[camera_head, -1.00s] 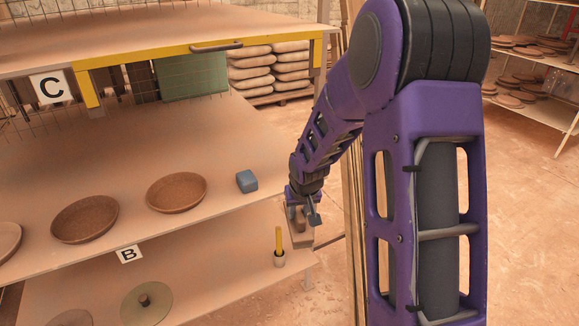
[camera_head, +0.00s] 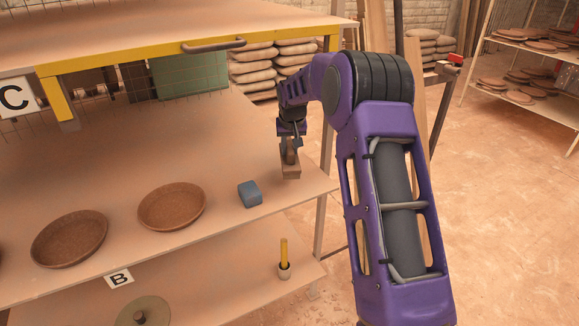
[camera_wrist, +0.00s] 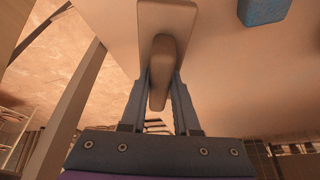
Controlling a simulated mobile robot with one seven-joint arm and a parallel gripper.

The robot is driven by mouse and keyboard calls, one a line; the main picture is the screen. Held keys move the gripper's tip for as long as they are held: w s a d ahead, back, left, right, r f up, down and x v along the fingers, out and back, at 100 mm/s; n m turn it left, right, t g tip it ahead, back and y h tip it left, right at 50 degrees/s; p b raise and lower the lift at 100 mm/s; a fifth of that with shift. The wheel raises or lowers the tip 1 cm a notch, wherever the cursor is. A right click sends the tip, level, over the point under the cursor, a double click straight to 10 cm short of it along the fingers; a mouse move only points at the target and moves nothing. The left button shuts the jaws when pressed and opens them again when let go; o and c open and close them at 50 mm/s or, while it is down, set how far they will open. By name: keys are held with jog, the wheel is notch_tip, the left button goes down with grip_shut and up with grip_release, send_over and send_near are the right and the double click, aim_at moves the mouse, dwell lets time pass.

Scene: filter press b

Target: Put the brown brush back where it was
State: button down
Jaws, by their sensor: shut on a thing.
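The brown brush (camera_head: 291,172) is in my gripper (camera_head: 290,147), above the right end of the upper shelf (camera_head: 225,165). In the wrist view the fingers (camera_wrist: 160,92) are shut on the brush's rounded handle, and its flat block (camera_wrist: 167,17) lies beyond them. In the head view the block hangs at the lower end, below the fingers. I cannot tell whether its underside touches the shelf. The bristles are not clearly visible.
A blue block (camera_head: 250,194) sits left of the brush, also in the wrist view (camera_wrist: 262,10). Two brown bowls (camera_head: 172,206) (camera_head: 70,239) stand farther left. A yellow-edged shelf (camera_head: 190,50) is above.

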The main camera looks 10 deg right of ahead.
jog(key=shift+f, duration=2.75)
jog(key=shift+f, duration=0.1)
jog(key=shift+f, duration=0.15)
jog(key=c, duration=0.6)
grip_release()
jog(key=shift+c, duration=0.2)
jog(key=shift+r, duration=0.5)
jog(key=v, duration=1.1)
jog(key=shift+s+r, duration=0.2)
jog(key=shift+s, duration=0.05)
